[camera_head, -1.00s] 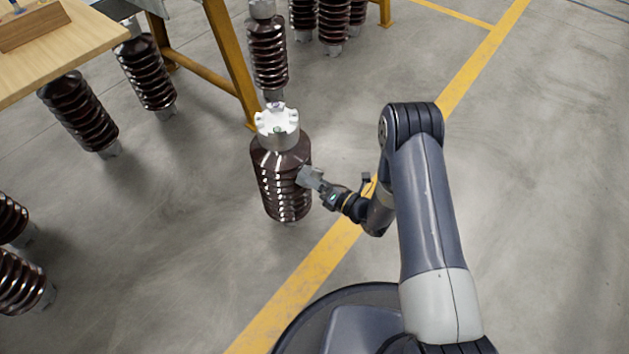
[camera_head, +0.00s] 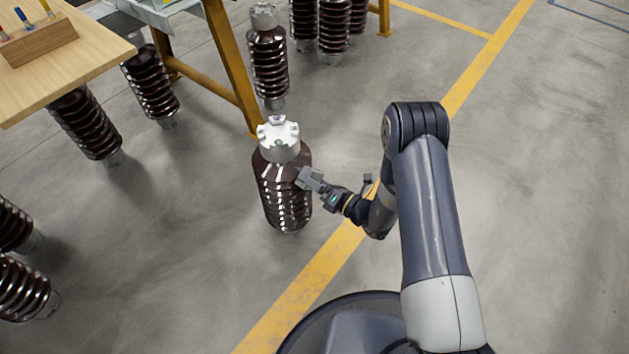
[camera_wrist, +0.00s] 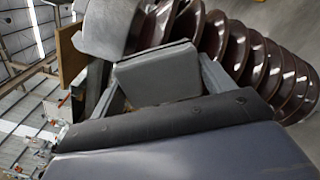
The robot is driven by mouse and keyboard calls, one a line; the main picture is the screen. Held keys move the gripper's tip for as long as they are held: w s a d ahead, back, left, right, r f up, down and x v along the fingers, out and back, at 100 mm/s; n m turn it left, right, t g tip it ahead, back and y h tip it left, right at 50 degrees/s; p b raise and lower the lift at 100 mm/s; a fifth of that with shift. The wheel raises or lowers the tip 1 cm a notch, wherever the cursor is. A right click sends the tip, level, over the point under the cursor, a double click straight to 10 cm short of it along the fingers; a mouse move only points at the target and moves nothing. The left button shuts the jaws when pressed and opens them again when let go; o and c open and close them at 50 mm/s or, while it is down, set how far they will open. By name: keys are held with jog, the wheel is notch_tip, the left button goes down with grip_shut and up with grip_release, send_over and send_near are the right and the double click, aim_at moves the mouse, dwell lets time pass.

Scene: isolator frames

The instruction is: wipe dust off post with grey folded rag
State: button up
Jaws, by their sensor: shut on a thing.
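The post (camera_head: 284,196) is a brown ribbed insulator with a pale metal cap (camera_head: 279,138), standing upright on the floor left of my arm. In the wrist view its glossy ribs (camera_wrist: 255,55) run across the upper right. My gripper (camera_head: 314,181) is at the post's upper right side. It is shut on the grey folded rag (camera_head: 305,178), which shows as a flat grey block between the fingers in the wrist view (camera_wrist: 158,74). The rag is at or very near the ribs; I cannot tell whether it touches. Dust is too small to make out.
A wooden-topped table (camera_head: 95,60) with a wooden holder (camera_head: 38,42) stands at the upper left. Several similar insulators stand or lean around it, one (camera_head: 269,65) behind the post. A yellow floor line (camera_head: 300,300) passes right of the post. Floor at right is clear.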

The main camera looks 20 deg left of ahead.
jog(key=shift+v, duration=3)
jog(key=shift+v, duration=1.5)
